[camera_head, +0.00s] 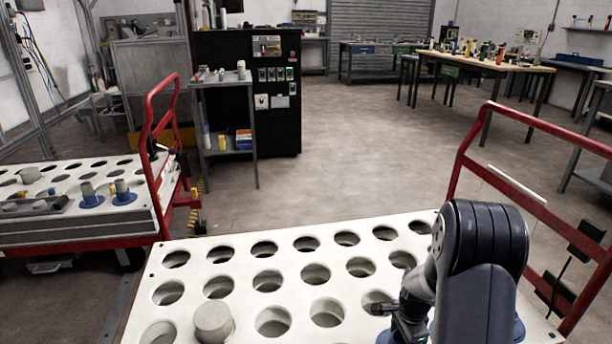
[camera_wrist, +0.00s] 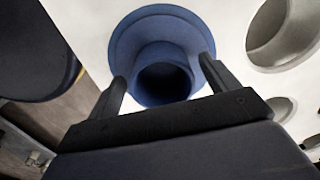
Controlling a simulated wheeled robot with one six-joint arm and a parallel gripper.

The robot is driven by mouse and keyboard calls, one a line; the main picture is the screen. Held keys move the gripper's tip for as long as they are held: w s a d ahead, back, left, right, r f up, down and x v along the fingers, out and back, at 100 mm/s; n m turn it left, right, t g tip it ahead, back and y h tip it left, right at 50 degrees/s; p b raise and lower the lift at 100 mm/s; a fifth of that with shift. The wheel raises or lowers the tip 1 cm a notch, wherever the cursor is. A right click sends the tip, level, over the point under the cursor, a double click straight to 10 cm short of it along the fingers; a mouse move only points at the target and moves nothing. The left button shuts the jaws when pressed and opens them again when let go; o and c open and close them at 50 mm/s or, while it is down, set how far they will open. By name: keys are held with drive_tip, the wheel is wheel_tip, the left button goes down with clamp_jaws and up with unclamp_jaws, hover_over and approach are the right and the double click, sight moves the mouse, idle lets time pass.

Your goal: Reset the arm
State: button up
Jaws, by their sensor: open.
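My arm reaches over the white holed table (camera_head: 240,255) from the lower right of the head view. My gripper (camera_wrist: 162,67) is open in the wrist view, with its two dark fingers spread apart. A blue flanged cup (camera_wrist: 150,25) with a dark round opening shows between and beyond the fingers, on the white surface. I cannot tell whether the fingers touch it. In the head view my gripper is small and partly hidden by my arm, above the table's right part.
A grey cylinder (camera_head: 212,322) stands in a front hole of the table. A red-framed cart (camera_head: 90,226) with blue-based parts is at the left, and a red rail (camera_head: 540,125) rises at the right. A shelf trolley (camera_head: 226,110) stands behind. The floor (camera_head: 350,150) beyond is clear.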

wheel_tip(320, 180, up, 10)
drive_tip(key=a+n+p, duration=0.1)
drive_tip(key=n+p, duration=0.1)
drive_tip(key=p, duration=0.2)
drive_tip(key=shift+w+r+p, duration=0.25)
drive_tip(key=shift+w+p, duration=0.05)
drive_tip(key=shift+p, duration=0.05)
